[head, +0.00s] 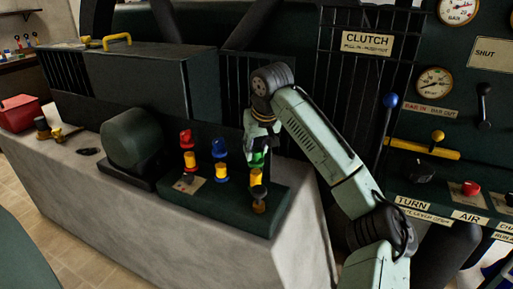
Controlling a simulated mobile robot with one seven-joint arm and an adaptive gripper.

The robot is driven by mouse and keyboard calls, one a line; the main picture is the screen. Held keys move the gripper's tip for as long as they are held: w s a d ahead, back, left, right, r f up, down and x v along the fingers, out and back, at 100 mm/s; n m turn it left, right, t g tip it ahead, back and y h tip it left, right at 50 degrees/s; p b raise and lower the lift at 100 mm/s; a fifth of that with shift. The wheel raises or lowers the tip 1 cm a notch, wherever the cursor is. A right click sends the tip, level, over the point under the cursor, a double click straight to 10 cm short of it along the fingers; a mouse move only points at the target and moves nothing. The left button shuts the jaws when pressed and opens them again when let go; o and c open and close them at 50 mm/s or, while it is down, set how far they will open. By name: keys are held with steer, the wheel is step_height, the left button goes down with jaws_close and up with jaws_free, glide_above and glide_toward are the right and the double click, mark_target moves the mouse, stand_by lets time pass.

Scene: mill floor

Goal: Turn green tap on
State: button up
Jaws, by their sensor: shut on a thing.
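The green tap (257,159) stands at the right end of a row of three taps on a dark green block (228,205). Its yellow body (256,177) shows below the green handle. My gripper (259,152) comes down from above and is shut on the green handle, hiding part of it. The fingertips are small and dark here, and how far the handle is turned cannot be made out. The red tap (186,138) and the blue tap (219,147) stand to the left, apart from my gripper.
The block sits on a pale stone ledge (215,240). A dark rounded machine housing (132,138) is left of the taps, and a red box (20,113) is at the far left. A barred panel with a CLUTCH sign (367,43) rises behind my arm. Levers and gauges (435,82) are at right.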

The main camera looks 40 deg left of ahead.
steer(key=c, duration=0.5)
steer(key=shift+r+n+p, duration=0.1)
steer(key=shift+n+p, duration=0.2)
steer(key=shift+p, duration=0.1)
steer(key=n+g+p, duration=0.1)
steer(key=n+p, duration=0.1)
steer(key=shift+n+p, duration=0.3)
steer(key=shift+n, duration=0.1)
steer(key=n+g, duration=0.1)
steer(key=n, duration=0.2)
steer(key=shift+w+n+g+y+p, duration=0.15)
steer(key=shift+n+g+y+p, duration=0.15)
steer(key=shift+g+p, duration=0.1)
steer(key=n+g, duration=0.1)
steer(key=n, duration=0.2)
steer(key=n+g, duration=0.1)
steer(key=n, duration=0.2)
steer(key=shift+w+h, duration=0.2)
steer(key=shift+h, duration=0.2)
steer(key=n+g+h, duration=0.1)
steer(key=n, duration=0.4)
steer(key=shift+a, duration=0.1)
steer(key=shift+h, duration=0.3)
